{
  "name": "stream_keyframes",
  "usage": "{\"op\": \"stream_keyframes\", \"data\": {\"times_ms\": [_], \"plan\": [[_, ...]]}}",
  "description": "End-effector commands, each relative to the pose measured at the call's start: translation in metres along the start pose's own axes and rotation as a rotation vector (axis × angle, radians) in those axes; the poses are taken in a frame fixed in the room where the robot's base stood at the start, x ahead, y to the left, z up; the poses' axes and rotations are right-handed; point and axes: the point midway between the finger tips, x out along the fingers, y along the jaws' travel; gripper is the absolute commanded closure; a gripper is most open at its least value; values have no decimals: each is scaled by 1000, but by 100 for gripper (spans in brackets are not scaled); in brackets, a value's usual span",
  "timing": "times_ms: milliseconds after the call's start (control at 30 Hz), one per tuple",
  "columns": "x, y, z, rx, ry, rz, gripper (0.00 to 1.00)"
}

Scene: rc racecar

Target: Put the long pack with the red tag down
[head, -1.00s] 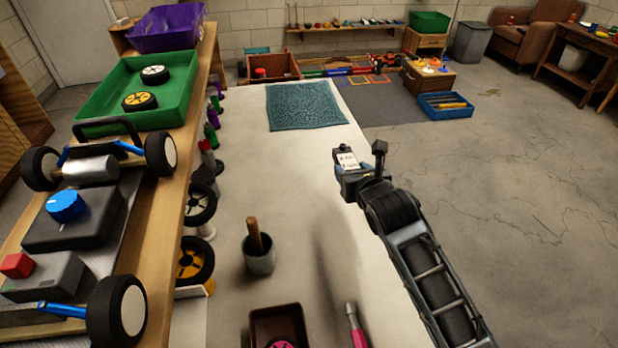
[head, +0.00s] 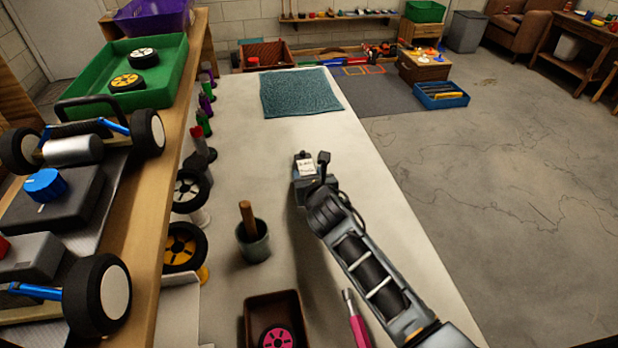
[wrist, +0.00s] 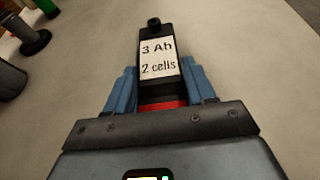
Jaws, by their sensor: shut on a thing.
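The long pack (wrist: 160,50) is dark, with a white label reading "3 Ah 2 cells" and a red band near my gripper. My gripper (wrist: 160,88) is shut on the pack, with one blue finger on each side of it. In the head view the pack (head: 305,165) shows its white label just beyond my gripper (head: 312,184), over the middle of the pale bench (head: 400,230). I cannot tell whether the pack touches the bench top.
A teal mat (head: 300,92) lies at the bench's far end. A grey cup with a wooden handle (head: 253,245), a brown tray with a pink wheel (head: 250,318) and a pink-handled tool (head: 358,325) are nearer. Wheels and coloured posts line the left side. Bare bench surrounds the pack.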

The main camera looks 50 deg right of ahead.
Motion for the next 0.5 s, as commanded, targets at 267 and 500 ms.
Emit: {"op": "stream_keyframes", "data": {"times_ms": [267, 500], "plan": [[0, 1, 1, 1, -4, 2, 98], [1, 0, -1, 1, -2, 1, 29]]}}
